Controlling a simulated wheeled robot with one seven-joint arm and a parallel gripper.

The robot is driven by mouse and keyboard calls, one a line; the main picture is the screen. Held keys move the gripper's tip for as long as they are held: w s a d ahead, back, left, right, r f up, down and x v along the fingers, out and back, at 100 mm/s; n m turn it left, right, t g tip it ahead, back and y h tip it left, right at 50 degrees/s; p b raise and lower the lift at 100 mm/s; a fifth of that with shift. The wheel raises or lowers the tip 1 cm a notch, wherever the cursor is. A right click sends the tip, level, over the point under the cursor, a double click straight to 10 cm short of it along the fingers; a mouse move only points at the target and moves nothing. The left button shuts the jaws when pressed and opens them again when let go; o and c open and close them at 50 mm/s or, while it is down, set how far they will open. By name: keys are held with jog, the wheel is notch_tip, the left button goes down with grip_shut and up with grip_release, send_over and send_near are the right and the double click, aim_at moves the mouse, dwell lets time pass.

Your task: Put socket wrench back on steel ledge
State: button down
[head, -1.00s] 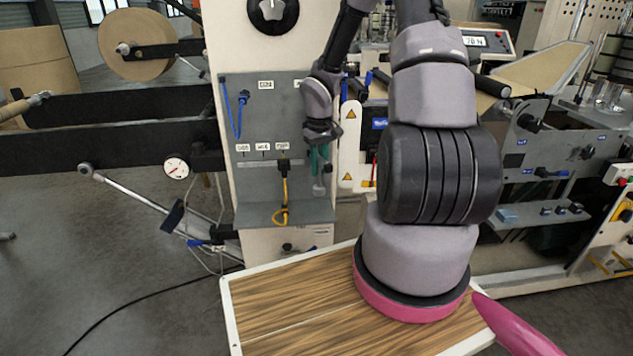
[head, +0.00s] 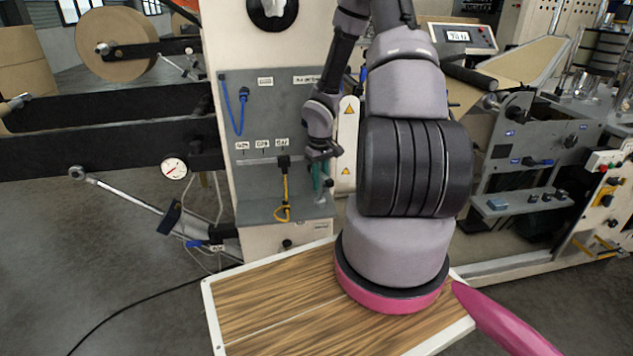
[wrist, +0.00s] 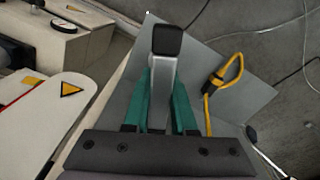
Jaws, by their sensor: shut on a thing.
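The socket wrench (wrist: 161,85) is a grey metal bar with a black block at its far end in the wrist view. My gripper (wrist: 164,82) is shut on it, with one teal finger on each side. In the head view my gripper (head: 319,178) points down in front of the right side of the grey panel, just above the right part of the steel ledge (head: 256,214). The ledge also shows behind the wrench in the wrist view (wrist: 238,103). Whether the wrench touches the ledge I cannot tell.
A yellow cable with a black plug (head: 284,185) hangs on the panel and reaches the ledge, left of my gripper. A blue cable (head: 240,112) hangs further left. A white plate with warning signs (head: 346,130) stands right of the panel. A wood-topped surface (head: 270,295) lies below.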

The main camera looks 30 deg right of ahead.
jog(key=c, duration=0.7)
grip_release()
notch_tip(320, 180, up, 12)
jog(key=shift+r, duration=0.1)
jog(key=s+a+r+m+t+h, duration=0.1)
jog(key=s+a+r+m, duration=0.15)
jog(key=r, duration=0.75)
jog(key=s+a+r+m+t+h, duration=0.1)
jog(key=s+a+r+t, duration=0.2)
jog(key=r, duration=0.7)
jog(key=s+a+r+t+y, duration=0.1)
jog(key=s+a+r, duration=0.1)
jog(key=s+r, duration=0.1)
jog(key=s+a+r+m+t+y, duration=0.1)
jog(key=s+a+r, duration=0.2)
jog(key=s, duration=0.3)
jog(key=s+a+r+m+t+y, duration=0.1)
jog(key=s+a+r+y, duration=0.1)
jog(key=s+r, duration=0.3)
jog(key=shift+a+r, duration=0.25)
jog(key=shift+a, duration=0.25)
